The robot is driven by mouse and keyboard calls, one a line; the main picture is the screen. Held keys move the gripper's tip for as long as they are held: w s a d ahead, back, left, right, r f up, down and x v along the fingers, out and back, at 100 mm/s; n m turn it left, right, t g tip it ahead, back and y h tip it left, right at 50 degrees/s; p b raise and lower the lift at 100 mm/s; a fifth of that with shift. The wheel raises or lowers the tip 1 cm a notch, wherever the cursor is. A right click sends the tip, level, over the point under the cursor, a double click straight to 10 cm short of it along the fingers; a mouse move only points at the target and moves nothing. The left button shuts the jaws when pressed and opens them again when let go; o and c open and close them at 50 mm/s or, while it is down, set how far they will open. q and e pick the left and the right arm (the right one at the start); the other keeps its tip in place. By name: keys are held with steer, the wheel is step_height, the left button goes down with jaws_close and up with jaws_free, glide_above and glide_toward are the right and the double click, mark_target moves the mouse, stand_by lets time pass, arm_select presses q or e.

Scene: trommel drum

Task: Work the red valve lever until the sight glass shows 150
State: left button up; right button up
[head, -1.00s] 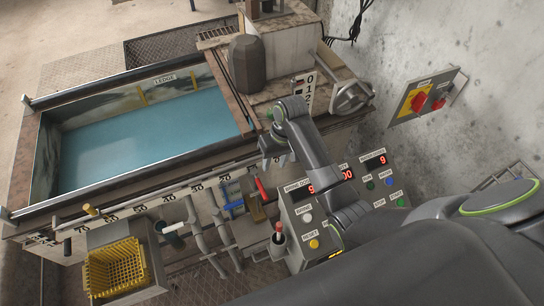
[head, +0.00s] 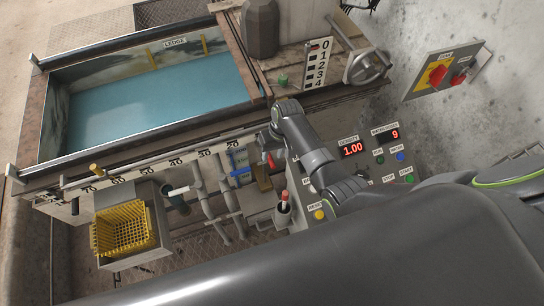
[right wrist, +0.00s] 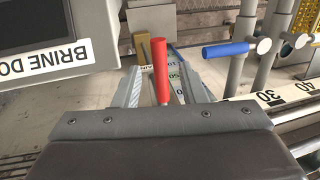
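The red valve lever (right wrist: 160,68) stands up between the two fingers of my right gripper (right wrist: 162,82) in the right wrist view. The fingers are apart, with gaps to either side of the lever. In the head view the lever (head: 271,160) shows as a small red piece by the front of the tank, below the right gripper (head: 271,136), which is partly hidden by its own arm. I cannot make out a sight glass or its reading. My left gripper is not in view.
A blue-handled valve (right wrist: 228,49) is to the right of the lever in the wrist view. The panel's density display (head: 352,149) reads 1.00. A yellow basket (head: 124,229), a red-topped stick (head: 284,200) and grey pipes (head: 202,192) are nearby.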

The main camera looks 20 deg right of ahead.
steer(key=shift+a+f, duration=0.2)
steer(key=shift+f, duration=0.7)
jaws_close()
